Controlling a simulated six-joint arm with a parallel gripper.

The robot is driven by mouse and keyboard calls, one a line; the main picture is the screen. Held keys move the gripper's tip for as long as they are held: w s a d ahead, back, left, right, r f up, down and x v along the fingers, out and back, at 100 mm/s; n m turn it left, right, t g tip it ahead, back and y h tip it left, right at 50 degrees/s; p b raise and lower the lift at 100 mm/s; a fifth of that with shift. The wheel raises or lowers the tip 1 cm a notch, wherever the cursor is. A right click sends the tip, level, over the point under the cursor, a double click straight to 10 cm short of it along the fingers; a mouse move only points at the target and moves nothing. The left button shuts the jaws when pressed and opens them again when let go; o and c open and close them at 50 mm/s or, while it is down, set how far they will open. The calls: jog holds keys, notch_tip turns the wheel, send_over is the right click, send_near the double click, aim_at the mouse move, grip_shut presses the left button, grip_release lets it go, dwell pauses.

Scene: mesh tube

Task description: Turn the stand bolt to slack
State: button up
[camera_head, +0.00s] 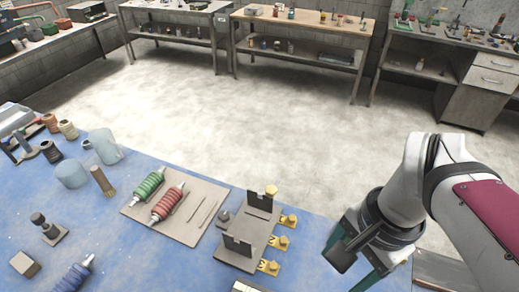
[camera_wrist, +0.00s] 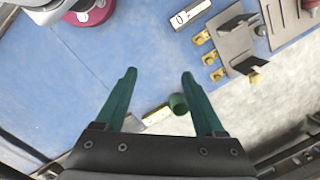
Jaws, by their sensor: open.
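A grey metal stand (camera_head: 258,232) with two upright notched plates sits on the blue table. A yellow knob (camera_head: 271,192) stands at its far upright, and several yellow tabs (camera_head: 277,242) line its right edge. In the wrist view the stand (camera_wrist: 234,42) is at the upper right, with the yellow knob (camera_wrist: 257,79) below it. Which part is the bolt I cannot tell for sure. My gripper (camera_wrist: 158,73) is open, its two green fingers apart with nothing held between them. In the head view it is to the right of the stand, apart from it.
A green round object (camera_wrist: 179,103) shows near my right finger in the wrist view. A white block (camera_wrist: 187,15) marked 0 lies beside the stand. A board with green and red rolls (camera_head: 168,203) is left of the stand. Workbenches (camera_head: 300,22) stand across the open floor.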

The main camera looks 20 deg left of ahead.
jog(key=w+a+m, duration=0.2)
jog(key=w+a, duration=0.5)
jog(key=w, duration=0.1)
jog(key=m+h, duration=0.1)
jog(key=m, duration=0.4)
send_over(223, 214)
notch_tip(223, 214, down, 9)
notch_tip(223, 214, down, 14)
jog(key=shift+f, duration=0.1)
grip_shut()
